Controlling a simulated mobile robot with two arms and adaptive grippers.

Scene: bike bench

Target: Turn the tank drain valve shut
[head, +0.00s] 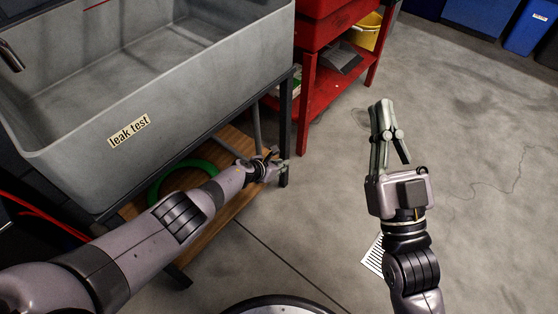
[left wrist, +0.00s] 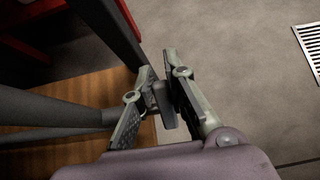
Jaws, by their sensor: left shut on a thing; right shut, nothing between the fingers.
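The grey leak test tank (head: 190,100) stands on a dark frame at the left of the head view. My left gripper (head: 277,166) is under the tank's right end, beside a frame leg. In the left wrist view my left gripper (left wrist: 162,82) is shut on a small dark block, which looks like the drain valve handle (left wrist: 163,103). A grey pipe (left wrist: 60,114) comes to it from the left. The fingers hide much of the valve, and its turn angle cannot be told. My right gripper (head: 383,106) is shut and empty, raised over the floor.
A wooden shelf (head: 215,225) with a green hose (head: 165,178) lies under the tank. A red cart (head: 305,85) stands right of the tank. A yellow bucket (head: 368,32) and blue bins (head: 525,32) are farther back. A floor grate (head: 373,258) lies near my right arm. Floor at right is clear.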

